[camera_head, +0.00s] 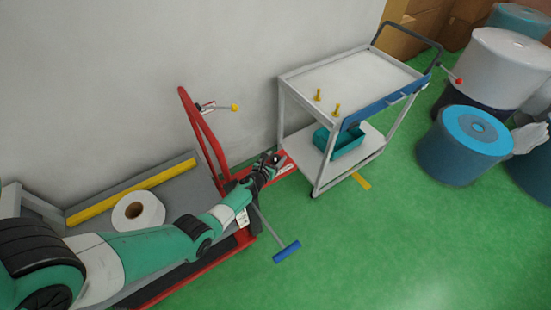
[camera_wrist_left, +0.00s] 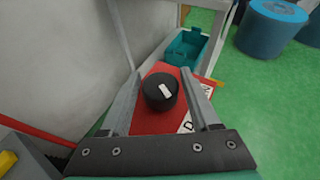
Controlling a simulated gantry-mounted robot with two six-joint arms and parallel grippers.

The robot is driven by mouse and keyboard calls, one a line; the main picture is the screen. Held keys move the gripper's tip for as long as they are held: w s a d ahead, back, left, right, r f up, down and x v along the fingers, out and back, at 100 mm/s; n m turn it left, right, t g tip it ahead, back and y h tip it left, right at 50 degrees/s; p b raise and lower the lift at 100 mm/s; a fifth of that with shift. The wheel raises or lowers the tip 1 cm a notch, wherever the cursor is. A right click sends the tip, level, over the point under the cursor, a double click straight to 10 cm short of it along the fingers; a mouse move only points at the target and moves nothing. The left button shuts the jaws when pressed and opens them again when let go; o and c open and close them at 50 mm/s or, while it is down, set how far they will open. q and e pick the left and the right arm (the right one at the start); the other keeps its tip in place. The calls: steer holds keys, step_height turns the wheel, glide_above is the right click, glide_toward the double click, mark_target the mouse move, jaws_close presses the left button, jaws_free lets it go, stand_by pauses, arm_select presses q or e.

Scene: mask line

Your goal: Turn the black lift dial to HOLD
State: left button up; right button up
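The black lift dial (camera_wrist_left: 160,92) is a round knob with a short white mark, mounted on a red panel (camera_wrist_left: 152,124). The mark lies right of the knob's centre and slants toward the lower right. My left gripper (camera_wrist_left: 161,76) is open, with one finger on each side of the dial; I cannot tell whether they touch it. A white label (camera_wrist_left: 186,126) with black letters is partly hidden by the right finger, and no HOLD marking is readable. In the head view my left gripper (camera_head: 272,160) is at the red panel (camera_head: 286,167), largely covering the dial.
A red-framed lift cart with a red handle (camera_head: 202,130) carries a white roll (camera_head: 138,211). A blue-ended lever (camera_head: 287,252) juts out in front. A white trolley (camera_head: 350,78) with a teal bin (camera_head: 345,146) stands close right. Green floor at the lower right is clear.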

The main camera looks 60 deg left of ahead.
arm_select(q)
jaws_close()
steer(key=shift+a+r+m+t+h+p, duration=0.15)
steer(key=shift+m+t+h+p, duration=0.15)
steer(key=shift+m+h+p, duration=0.15)
steer(key=shift+m+p, duration=0.3)
steer(key=shift+m, duration=0.05)
steer(key=shift+m+t+h, duration=0.6)
steer(key=shift+m+h, duration=0.1)
steer(key=shift+h, duration=0.35)
steer(key=shift+o, duration=1.9)
jaws_free()
